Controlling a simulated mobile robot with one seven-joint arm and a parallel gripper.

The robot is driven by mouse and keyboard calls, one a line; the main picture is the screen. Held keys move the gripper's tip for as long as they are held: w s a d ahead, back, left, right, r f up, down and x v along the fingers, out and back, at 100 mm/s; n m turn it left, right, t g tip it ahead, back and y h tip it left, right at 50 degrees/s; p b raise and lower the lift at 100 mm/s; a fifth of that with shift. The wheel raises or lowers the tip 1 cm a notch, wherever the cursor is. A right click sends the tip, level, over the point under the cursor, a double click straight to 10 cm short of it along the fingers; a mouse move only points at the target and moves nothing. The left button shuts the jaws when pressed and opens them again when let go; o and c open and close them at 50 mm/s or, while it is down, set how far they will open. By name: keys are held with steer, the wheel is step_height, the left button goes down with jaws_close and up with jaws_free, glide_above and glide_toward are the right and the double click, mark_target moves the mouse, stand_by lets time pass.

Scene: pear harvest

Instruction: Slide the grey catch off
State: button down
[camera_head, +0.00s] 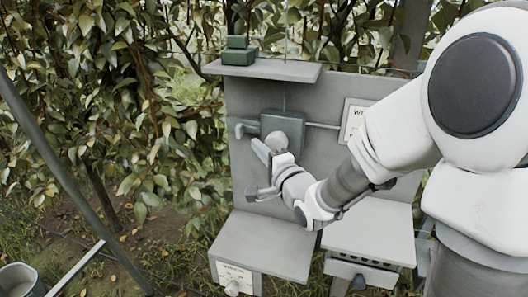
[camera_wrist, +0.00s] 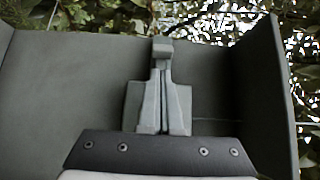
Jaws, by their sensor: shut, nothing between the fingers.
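A dark grey box (camera_head: 283,128) is fixed to the upright grey board, with a thin bar running right from it. A grey hooked piece (camera_head: 241,129) shows at the box's left; it looks like the grey catch, but I cannot be sure. My gripper (camera_wrist: 162,68) is shut and empty, its fingers meeting over the board in the wrist view. A small grey block (camera_wrist: 163,47) shows at the fingertips there; I cannot tell whether it is the catch or fingertip, or whether they touch. In the head view my wrist partly covers the box.
A shelf (camera_head: 262,69) with a small green box (camera_head: 238,51) juts from the board above. Two grey boxes stand below, the left one (camera_head: 262,246) with a label and knob. A sign (camera_head: 355,118) is partly behind my arm. Leafy plants lie left and behind.

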mark_target(237, 136)
steer(key=shift+x, duration=2.6)
steer(key=a, duration=0.1)
steer(key=w+a+b, duration=0.1)
steer(key=a, duration=0.1)
steer(key=shift+f, duration=0.15)
steer(key=shift+w+a, duration=0.1)
steer(key=shift+a, duration=0.2)
steer(key=shift+r, duration=0.25)
